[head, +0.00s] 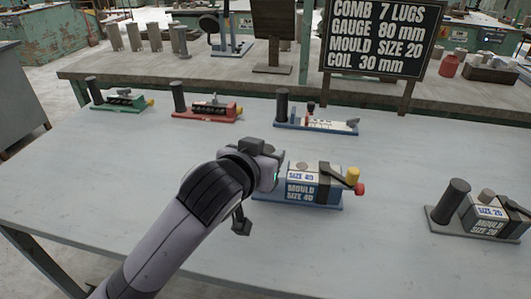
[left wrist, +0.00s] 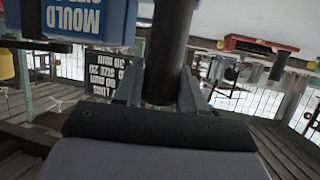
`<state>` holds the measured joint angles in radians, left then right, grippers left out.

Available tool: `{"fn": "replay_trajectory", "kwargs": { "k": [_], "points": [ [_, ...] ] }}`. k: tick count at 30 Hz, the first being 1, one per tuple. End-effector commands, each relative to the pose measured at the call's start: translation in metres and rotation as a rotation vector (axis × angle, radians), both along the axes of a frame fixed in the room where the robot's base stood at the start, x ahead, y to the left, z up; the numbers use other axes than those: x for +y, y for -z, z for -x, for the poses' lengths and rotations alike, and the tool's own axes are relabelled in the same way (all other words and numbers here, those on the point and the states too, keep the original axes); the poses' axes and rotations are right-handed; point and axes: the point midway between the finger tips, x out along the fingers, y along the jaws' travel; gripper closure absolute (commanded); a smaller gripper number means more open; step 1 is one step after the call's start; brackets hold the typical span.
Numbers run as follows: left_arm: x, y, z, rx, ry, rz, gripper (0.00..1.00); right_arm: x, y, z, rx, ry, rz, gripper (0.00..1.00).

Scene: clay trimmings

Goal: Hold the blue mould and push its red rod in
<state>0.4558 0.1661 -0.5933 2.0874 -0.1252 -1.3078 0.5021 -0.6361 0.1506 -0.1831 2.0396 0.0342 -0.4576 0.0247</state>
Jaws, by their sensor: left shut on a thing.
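The blue mould (head: 314,190), marked SIZE 40, stands on a blue base at the middle of the table. A red knob (head: 359,189), the visible end of its rod, sticks out at its right end below a yellow knob (head: 352,175). My left gripper (head: 272,172) is at the mould's left end. In the left wrist view its fingers (left wrist: 160,92) are shut on a dark upright post (left wrist: 170,45), beside the blue mould block (left wrist: 75,18). In the head view my gripper hides that post. My right gripper is not in view.
A grey mould (head: 487,213) marked SIZE 20 stands at the right. Green (head: 119,102), red (head: 208,110) and blue-based (head: 316,125) devices line the back. A sign board (head: 380,35) stands behind them. The table's front is clear.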

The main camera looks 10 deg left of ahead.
Motion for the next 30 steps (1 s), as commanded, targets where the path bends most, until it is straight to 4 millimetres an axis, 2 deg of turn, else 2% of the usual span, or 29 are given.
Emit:
{"fn": "replay_trajectory", "kwargs": {
  "k": [8, 21, 30],
  "points": [
    [0.0, 0.0, 0.0, -0.005, 0.0, 0.004, 1.0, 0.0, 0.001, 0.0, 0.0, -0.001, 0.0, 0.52],
    [-0.001, 0.021, 0.0, -0.005, 0.001, 0.005, 1.0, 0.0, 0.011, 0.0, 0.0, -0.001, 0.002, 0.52],
    [-0.001, 0.021, 0.0, -0.005, 0.001, 0.005, 1.0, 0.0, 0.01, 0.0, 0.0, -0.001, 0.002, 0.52]
  ]
}}
